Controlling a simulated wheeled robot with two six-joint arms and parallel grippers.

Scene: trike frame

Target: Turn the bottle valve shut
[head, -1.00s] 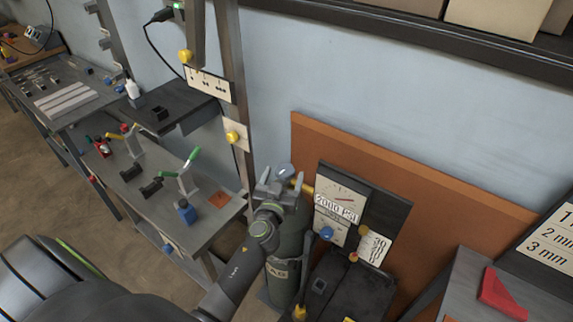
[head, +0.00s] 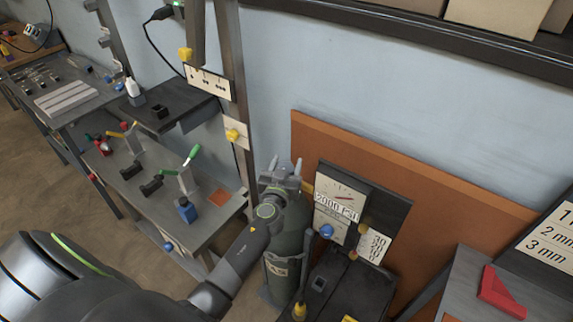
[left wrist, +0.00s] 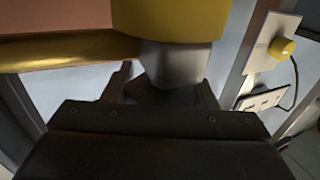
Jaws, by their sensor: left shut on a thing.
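The gas bottle (head: 291,235) is a dark green-grey cylinder standing upright beside the regulator panel. My left gripper (head: 284,166) is at the bottle's top, and its two fingers point up and away. In the head view the gripper hides the valve. In the left wrist view the grey valve knob (left wrist: 176,62) sits between the fingers of my left gripper (left wrist: 166,80), which is shut on it. A yellow brass body (left wrist: 180,18) is just beyond the knob, with a brass pipe (left wrist: 60,50) running left. My right gripper is not in view.
The gauge panel (head: 395,205) with a 2000 PSI plate (head: 337,205) stands right of the bottle. A black machine (head: 340,285) is below it. An orange board (head: 450,205) leans behind. A workbench (head: 215,222) with fixtures and a post (head: 235,110) are to the left.

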